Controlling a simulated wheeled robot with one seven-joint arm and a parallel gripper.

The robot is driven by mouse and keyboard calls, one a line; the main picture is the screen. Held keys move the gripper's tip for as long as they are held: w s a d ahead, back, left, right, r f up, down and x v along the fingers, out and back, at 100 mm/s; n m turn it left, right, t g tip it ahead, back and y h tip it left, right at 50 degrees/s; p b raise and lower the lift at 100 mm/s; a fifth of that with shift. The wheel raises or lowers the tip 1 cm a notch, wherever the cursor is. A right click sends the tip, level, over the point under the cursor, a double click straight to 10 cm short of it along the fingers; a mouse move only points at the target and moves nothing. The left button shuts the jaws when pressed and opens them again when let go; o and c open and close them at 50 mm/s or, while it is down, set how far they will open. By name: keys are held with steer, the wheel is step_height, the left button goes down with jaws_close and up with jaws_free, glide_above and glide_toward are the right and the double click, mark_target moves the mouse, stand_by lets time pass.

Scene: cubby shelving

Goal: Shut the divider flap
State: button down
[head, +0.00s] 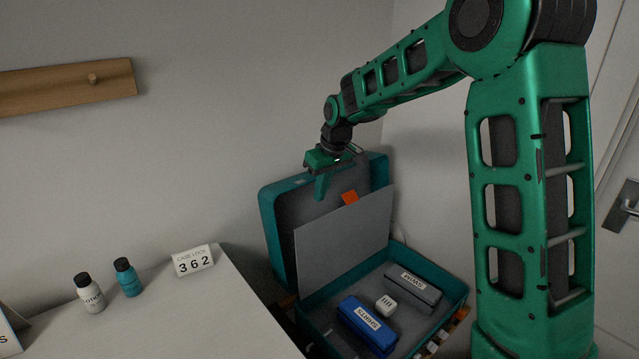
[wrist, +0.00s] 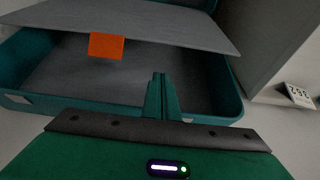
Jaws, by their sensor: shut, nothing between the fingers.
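The open teal case (head: 455,292) lies with its lid (head: 275,235) raised against the wall side. The grey divider flap (head: 345,240) stands up, leaning back toward the lid, with an orange tab (head: 350,197) on its top edge. In the wrist view the shut fingers (wrist: 162,80) lie over the lid's inside, apart from the flap (wrist: 140,22). The tab (wrist: 106,46) hangs to their left.
The case base holds a blue pouch (head: 366,325), a grey pouch (head: 413,287) and a small white block (head: 386,305). A white cabinet (head: 190,310) at left carries two bottles (head: 128,278) and a 362 sign (head: 193,261). A wooden peg rail (head: 65,86) is on the wall.

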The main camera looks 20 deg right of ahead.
steer(key=shift+s+d+f, duration=0.35)
steer(key=shift+s+f, duration=0.25)
steer(key=shift+s, duration=0.2)
steer(key=shift+s+d+f, duration=0.3)
steer(key=shift+s+f, duration=0.25)
steer(key=shift+s, duration=0.25)
